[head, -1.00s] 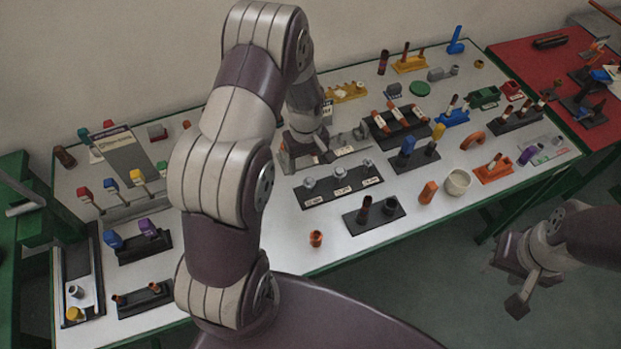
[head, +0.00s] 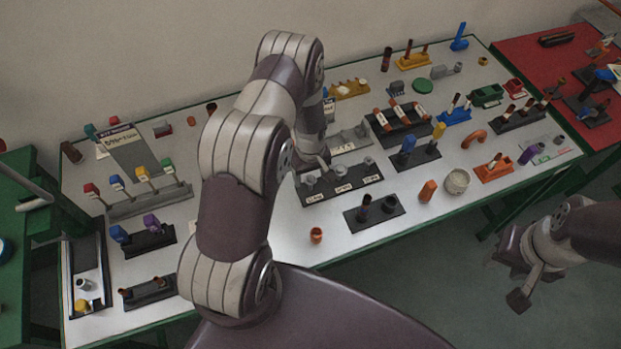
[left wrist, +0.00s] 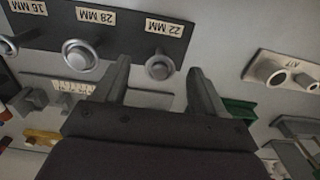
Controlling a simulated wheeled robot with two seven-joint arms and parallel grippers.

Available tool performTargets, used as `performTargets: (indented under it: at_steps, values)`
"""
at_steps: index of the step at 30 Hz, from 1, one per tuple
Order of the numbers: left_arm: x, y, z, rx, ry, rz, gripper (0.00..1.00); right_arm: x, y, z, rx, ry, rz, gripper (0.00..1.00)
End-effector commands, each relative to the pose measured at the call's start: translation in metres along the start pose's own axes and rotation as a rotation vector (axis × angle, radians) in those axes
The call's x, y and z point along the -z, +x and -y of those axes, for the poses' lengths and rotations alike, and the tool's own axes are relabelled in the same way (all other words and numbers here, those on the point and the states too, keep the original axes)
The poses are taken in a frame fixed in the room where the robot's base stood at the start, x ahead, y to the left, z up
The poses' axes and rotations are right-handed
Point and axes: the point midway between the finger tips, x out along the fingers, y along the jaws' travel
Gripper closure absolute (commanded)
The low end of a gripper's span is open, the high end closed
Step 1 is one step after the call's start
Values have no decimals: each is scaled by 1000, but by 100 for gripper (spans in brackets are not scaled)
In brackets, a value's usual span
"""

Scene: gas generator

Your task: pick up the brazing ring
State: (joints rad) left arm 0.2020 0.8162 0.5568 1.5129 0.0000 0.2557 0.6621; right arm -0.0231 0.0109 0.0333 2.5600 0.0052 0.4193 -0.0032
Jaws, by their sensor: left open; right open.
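A dark rack (head: 345,195) on the table carries a row of grey metal rings or fittings, with white size labels in front. In the left wrist view, the rack (left wrist: 115,38) shows a ring at the 28 MM label (left wrist: 80,55) and a smaller ring at the 22 MM label (left wrist: 159,66). Which one is the brazing ring I cannot tell for certain. My left gripper (head: 322,160) is open over the rack's back edge; in the wrist view the 22 MM ring appears between its fingers, not gripped. My right gripper (head: 508,280) is open and empty beyond the table's front edge.
A small copper cup (head: 316,235) stands in front of the rack, and a black base with dark tubes (head: 373,211) to its right. A grey holder marked AIR (left wrist: 290,75) is to the right in the wrist view. The front-centre tabletop is mostly clear.

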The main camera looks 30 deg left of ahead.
Motion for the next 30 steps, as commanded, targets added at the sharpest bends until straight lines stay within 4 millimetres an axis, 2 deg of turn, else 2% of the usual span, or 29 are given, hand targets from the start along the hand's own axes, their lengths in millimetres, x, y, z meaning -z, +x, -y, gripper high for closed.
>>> performTargets:
  at_steps: [15,19,30]
  values:
    - [0,4,0,0,0,0,29,0,4,0,0,0,0,57]
    - [0,4,0,0,0,0,72,0,4,0,0,0,0,57]
    - [0,2,0,0,0,0,73,0,2,0,0,0,0,57]
